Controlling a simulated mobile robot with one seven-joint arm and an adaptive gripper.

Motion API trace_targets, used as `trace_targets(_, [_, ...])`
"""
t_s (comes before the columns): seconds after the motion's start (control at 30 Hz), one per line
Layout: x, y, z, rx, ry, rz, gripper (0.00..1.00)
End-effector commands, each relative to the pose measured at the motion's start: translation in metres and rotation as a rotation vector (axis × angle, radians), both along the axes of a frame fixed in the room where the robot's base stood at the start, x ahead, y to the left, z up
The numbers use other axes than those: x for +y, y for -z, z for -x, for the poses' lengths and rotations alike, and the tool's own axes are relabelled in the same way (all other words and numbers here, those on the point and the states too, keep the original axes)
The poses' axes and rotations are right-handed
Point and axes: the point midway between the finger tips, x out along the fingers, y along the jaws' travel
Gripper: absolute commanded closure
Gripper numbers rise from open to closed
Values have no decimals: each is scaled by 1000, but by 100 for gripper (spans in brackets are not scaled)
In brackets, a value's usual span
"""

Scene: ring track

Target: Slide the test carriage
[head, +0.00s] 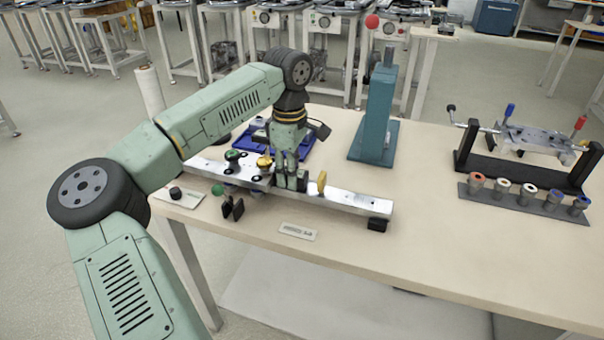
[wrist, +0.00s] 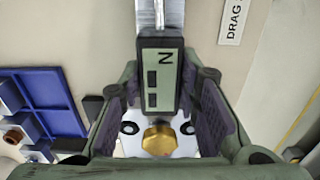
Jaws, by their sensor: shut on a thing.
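A metal rail (head: 350,197) lies along the front left of the table. A carriage with a light plate (head: 250,178), a green knob and a gold knob (head: 264,162) sits on it. The gold hex knob also shows in the wrist view (wrist: 159,140), on a pale plate with dark holes. My gripper (head: 290,180) points down over the rail, right of the gold knob. In the wrist view its fingers (wrist: 165,95) are shut on a gauge block (wrist: 160,75) with a grey-green face marked N. The finger contact is partly hidden. A yellow disc (head: 322,182) stands on the rail to the right.
A blue tray (head: 297,147) lies behind the rail and a teal post stand (head: 380,110) behind to the right. A black-framed rig (head: 525,160) and a rack of ringed cups (head: 528,200) stand at the right. A label plate (head: 298,231) lies in front. The table's right front is clear.

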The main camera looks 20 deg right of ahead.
Motion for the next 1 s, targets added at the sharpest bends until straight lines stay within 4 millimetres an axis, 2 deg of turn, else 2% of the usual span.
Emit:
trace_targets(0.33, [1, 0, -1, -1, -1, 1, 100])
trace_targets(0.37, [1, 0, -1, -1, -1, 1, 69])
trace_targets(0.63, [1, 0, -1, 0, 0, 0, 51])
trace_targets(1.0, [1, -4, -1, -1, 0, -1, 50])
